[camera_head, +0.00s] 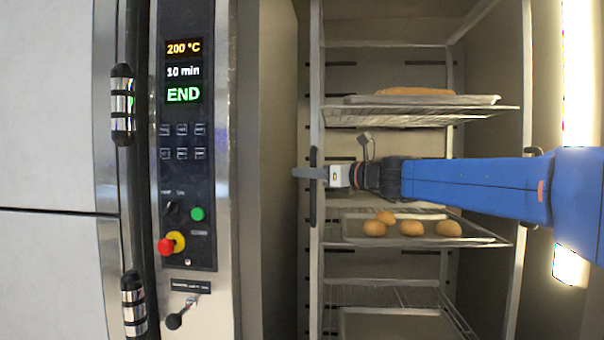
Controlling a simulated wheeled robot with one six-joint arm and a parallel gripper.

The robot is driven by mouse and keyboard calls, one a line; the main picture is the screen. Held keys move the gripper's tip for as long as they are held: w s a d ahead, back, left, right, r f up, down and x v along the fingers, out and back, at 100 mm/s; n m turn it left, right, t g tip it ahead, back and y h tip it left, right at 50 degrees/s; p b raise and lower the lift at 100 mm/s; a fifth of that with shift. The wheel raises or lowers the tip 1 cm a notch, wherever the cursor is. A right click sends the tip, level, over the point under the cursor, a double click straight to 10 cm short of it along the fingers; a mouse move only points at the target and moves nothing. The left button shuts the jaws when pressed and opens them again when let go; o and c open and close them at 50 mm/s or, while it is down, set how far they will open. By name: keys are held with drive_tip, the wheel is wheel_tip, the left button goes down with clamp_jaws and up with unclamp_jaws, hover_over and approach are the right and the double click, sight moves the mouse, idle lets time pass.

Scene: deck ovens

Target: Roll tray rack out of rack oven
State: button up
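The tray rack (317,75) stands inside the lit rack oven (270,110), a tall metal frame with wire shelves. A black upright handle (313,208) is on its left post. My gripper (308,173) reaches in from the right on a blue arm. Its grey fingers lie across the handle at mid-height, with the tips showing just left of it. The finger gap is not visible, so I cannot tell whether they are closed on the handle. An upper tray (480,100) holds a long loaf, and a lower tray (350,236) holds several round rolls.
The oven's control panel (188,230) is at the left, with its display reading 200 °C, 10 min and END. Black-and-steel fittings (122,104) stand left of it. A bright light strip (577,70) runs down the right side. The blue arm crosses in front of the rack's right post.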

drive_tip(key=shift+x, duration=0.95)
clamp_jaws()
drive_tip(key=shift+s, duration=0.1)
